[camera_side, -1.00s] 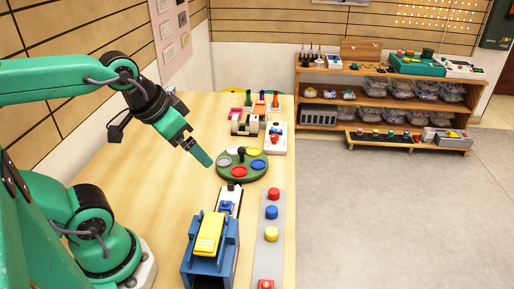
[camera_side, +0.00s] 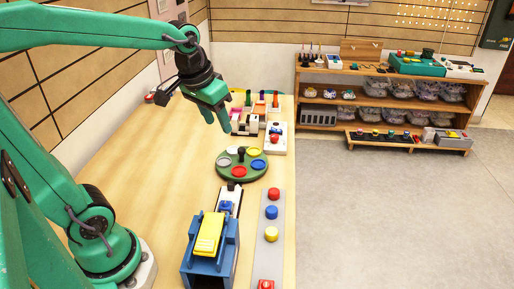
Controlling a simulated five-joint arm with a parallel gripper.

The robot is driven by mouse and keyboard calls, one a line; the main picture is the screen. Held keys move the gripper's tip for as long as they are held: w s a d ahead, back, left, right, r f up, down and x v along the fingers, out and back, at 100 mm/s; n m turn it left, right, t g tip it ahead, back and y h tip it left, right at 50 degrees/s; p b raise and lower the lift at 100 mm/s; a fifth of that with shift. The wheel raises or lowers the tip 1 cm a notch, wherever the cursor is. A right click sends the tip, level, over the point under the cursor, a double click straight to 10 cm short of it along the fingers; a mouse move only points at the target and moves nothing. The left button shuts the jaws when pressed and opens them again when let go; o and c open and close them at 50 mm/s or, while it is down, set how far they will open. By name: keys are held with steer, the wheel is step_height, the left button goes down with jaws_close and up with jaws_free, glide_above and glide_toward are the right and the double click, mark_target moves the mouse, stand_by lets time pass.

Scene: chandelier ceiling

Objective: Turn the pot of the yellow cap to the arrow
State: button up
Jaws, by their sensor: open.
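A round green turntable (camera_side: 242,176) stands on the table and carries round pots with coloured caps. The pot with the yellow cap (camera_side: 254,149) is at its back right. A white one (camera_side: 224,161), a red one (camera_side: 238,171) and a blue one (camera_side: 257,164) sit around a black central knob (camera_side: 241,152). I cannot make out an arrow. My gripper (camera_side: 218,127) is open and empty, pointing down, above and to the left of the turntable in the picture, touching nothing.
In front are a blue stand with a yellow top (camera_side: 208,235) and a grey button strip (camera_side: 270,253). The table's left side is clear.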

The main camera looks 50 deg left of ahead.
steer(key=w+a+f+n+g, duration=0.2)
steer(key=w+a+f, duration=0.25)
steer(key=w, duration=0.45)
steer(key=g, duration=0.2)
glide_toward(241, 149)
steer(key=shift+s+n, duration=0.2)
steer(key=shift+n, duration=0.2)
steer(key=shift+w+a+f, duration=0.1)
steer(key=shift+a+f, duration=0.05)
steer(key=shift+f, duration=0.05)
steer(key=shift+f, duration=3.9)
jaws_close()
